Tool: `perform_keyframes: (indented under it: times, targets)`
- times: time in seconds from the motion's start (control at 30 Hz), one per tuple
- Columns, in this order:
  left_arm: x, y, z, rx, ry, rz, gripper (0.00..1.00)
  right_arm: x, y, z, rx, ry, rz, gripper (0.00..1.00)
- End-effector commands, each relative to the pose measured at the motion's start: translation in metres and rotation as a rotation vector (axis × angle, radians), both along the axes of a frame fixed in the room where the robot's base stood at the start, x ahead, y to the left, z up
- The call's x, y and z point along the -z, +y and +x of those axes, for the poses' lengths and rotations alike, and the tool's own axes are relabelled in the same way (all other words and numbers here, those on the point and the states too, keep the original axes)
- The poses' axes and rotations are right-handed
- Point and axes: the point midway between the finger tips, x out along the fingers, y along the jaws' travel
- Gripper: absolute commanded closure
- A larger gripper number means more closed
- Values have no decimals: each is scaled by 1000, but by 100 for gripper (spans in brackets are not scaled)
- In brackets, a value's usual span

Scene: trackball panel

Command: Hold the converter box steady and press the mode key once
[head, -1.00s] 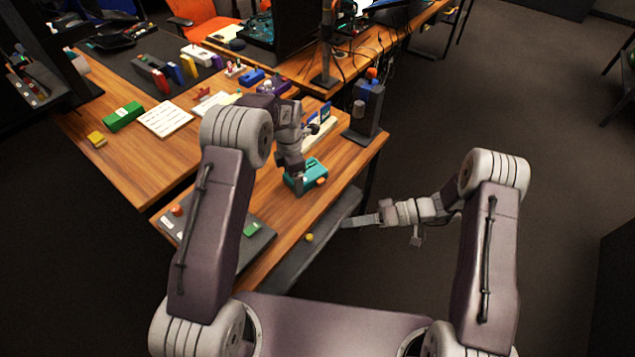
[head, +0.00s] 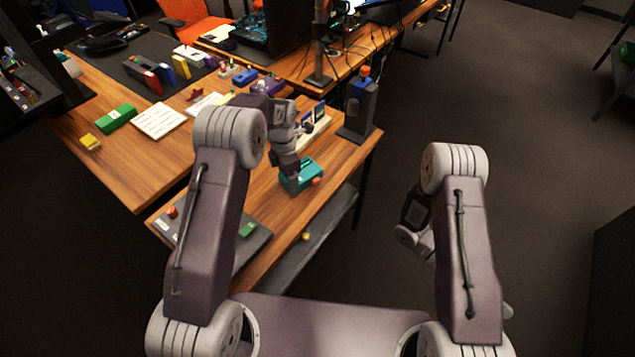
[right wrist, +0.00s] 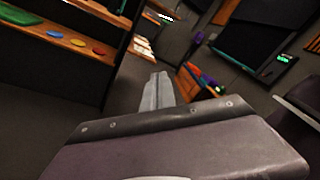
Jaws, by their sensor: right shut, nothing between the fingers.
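A teal box (head: 309,168), which I take to be the converter box, lies on the wooden table near its right edge. An orange part (head: 316,181) shows on its right side; I cannot tell whether it is the mode key. My left gripper (head: 294,187) points down at the teal box and covers part of it. Its fingers are too small to tell open from shut. My right gripper (right wrist: 157,92) is shut and empty in the right wrist view, away from the box. In the head view it is mostly hidden by my right arm, off the table's right side.
A dark panel (head: 258,241) with orange and green parts lies at the table's front. A dark stand (head: 359,112) stands behind the box. A green box (head: 116,118), a white sheet (head: 160,121) and a yellow block (head: 90,142) lie further left. Open floor lies right of the table.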

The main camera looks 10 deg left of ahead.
Motion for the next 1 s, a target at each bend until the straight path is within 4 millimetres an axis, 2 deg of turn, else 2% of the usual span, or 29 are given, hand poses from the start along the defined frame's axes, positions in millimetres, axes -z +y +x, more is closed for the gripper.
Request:
perform_keyframes:
  times: [0.1, 0.17, 0.27, 0.37, 0.5, 0.57, 0.7, 0.87, 1.0]
  targets:
    - [0, 0, 0, 0, -1, 1, 68, -7, -25, 50, -311, -33, -61, 100]
    - [0, 0, 0, 0, -1, 1, 68, -8, -30, 80, -469, -58, -77, 100]
    - [0, 0, 0, 0, -1, 1, 69, -7, -26, 130, -724, -105, -82, 100]
    - [0, 0, 0, 0, -1, 1, 69, -2, -8, 176, -961, -153, -58, 100]
    - [0, 0, 0, 0, 0, 0, 69, 9, 36, 230, -1266, -211, 9, 100]
    - [0, 0, 0, 0, 0, 0, 69, 14, 59, 247, -1387, -231, 48, 100]
    - [0, 0, 0, 0, 0, 0, 69, 28, 122, 275, -1650, -257, 157, 100]
    - [0, 0, 0, 0, 0, 0, 69, 45, 200, 284, -1924, -238, 292, 100]
    - [0, 0, 0, 0, 0, 0, 69, 58, 264, 272, -2123, -192, 400, 100]
